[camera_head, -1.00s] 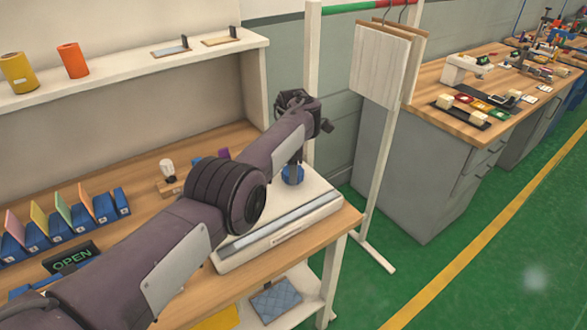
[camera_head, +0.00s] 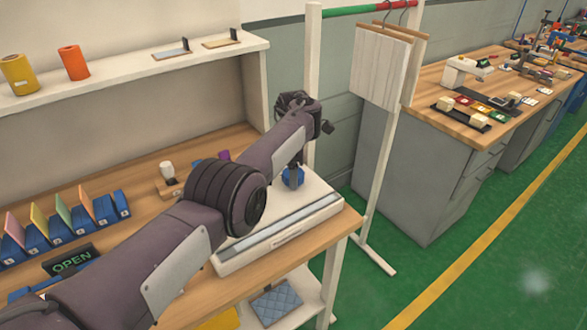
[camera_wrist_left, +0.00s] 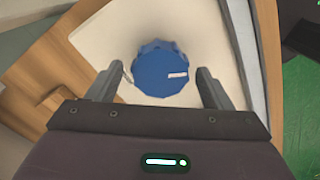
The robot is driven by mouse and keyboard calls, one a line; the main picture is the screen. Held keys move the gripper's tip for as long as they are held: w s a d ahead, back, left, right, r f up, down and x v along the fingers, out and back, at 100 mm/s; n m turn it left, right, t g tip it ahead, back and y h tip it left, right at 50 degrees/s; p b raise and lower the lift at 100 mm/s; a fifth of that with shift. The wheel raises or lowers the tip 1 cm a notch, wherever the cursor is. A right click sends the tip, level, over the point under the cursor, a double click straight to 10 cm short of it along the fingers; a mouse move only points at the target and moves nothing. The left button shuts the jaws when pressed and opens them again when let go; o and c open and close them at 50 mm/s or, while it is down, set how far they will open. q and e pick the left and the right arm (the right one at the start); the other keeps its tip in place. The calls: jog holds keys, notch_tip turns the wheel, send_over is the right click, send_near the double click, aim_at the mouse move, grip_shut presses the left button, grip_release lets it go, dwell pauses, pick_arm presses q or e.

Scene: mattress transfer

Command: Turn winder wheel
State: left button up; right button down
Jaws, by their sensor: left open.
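The winder wheel is a blue, lobed knob (camera_head: 292,176) on the right part of a white machine (camera_head: 278,240) on the wooden bench. In the left wrist view the wheel (camera_wrist_left: 158,62) carries a small white mark near its lower right. My left gripper (camera_head: 293,166) points down over the wheel. In the left wrist view its two fingers (camera_wrist_left: 163,76) stand apart, one on each side of the wheel, with small gaps showing. My left arm hides part of the machine. My right gripper is not in view.
An OPEN sign (camera_head: 71,262) and blue holders with coloured cards (camera_head: 65,224) are on the bench's left. A small bulb-like item (camera_head: 167,172) stands behind my arm. A white rack post (camera_head: 381,150) with hanging fabric is just right of the bench. Green floor lies beyond.

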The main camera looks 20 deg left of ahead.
pick_arm(q)
notch_tip(320, 180, up, 8)
jog(key=shift+f, duration=0.1)
dwell(0.4)
